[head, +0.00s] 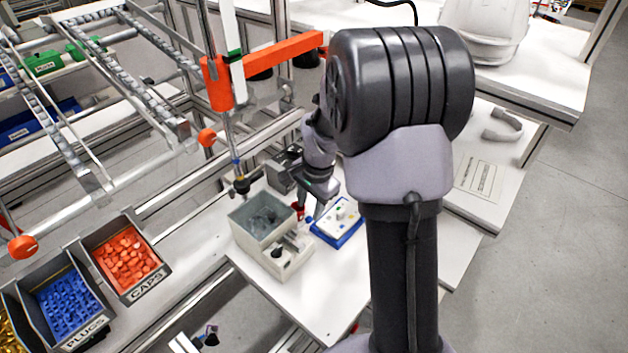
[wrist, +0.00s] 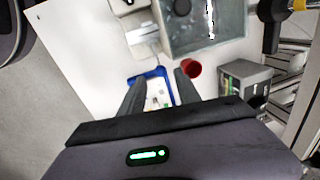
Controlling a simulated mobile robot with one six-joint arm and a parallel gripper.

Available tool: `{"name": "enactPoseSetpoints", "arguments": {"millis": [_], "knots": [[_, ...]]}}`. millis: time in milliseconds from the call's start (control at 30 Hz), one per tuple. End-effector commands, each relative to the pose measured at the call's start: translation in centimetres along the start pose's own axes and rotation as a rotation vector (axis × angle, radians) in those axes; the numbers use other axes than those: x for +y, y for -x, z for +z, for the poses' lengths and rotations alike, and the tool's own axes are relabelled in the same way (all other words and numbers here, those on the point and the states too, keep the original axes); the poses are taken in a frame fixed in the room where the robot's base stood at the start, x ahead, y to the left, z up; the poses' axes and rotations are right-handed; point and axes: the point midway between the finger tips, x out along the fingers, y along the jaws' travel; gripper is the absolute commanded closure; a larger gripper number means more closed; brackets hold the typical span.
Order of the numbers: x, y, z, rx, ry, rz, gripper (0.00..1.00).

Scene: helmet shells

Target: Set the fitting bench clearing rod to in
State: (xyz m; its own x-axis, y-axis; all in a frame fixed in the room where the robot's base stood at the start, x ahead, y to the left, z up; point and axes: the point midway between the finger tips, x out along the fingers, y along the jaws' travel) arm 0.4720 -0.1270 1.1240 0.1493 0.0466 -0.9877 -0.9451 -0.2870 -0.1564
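My gripper (head: 313,208) hangs over the fitting bench (head: 318,293). In the wrist view its two dark fingers (wrist: 160,77) stand apart with nothing gripped between them. A red round knob or cap (wrist: 191,68) shows just outside the right fingertip; whether they touch I cannot tell. It also shows in the head view as a small red spot (head: 299,209) left of the fingers. It may be the end of the clearing rod; no rod shaft can be made out. Beside it stands a beige box with an open grey bin (head: 277,254), also in the wrist view (wrist: 225,45).
A blue-edged tray with small parts (head: 347,238) lies below my fingers. A grey unit (wrist: 243,75) stands close to the right. An orange arm on a post (head: 285,48) rises behind. Bins of caps (head: 153,282) and plugs (head: 92,335) are at left.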

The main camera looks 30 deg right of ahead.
Motion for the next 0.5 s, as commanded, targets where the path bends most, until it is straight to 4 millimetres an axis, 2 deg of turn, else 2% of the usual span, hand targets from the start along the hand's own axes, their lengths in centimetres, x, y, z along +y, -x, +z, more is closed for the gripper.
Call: {"name": "enactPoseSetpoints", "arguments": {"millis": [33,100,300,400,500], "knots": [[-0.1,1.7,-0.1,0.003,0.001,-0.003,0.61],[-0.1,3.8,-0.1,0.003,0.001,-0.004,0.61],[-0.1,9.4,-0.1,0.002,0.0,-0.003,0.61],[-0.1,11.1,-0.1,0.003,0.002,-0.002,0.61],[0.0,11.9,0.0,0.001,0.001,-0.001,0.61]]}}
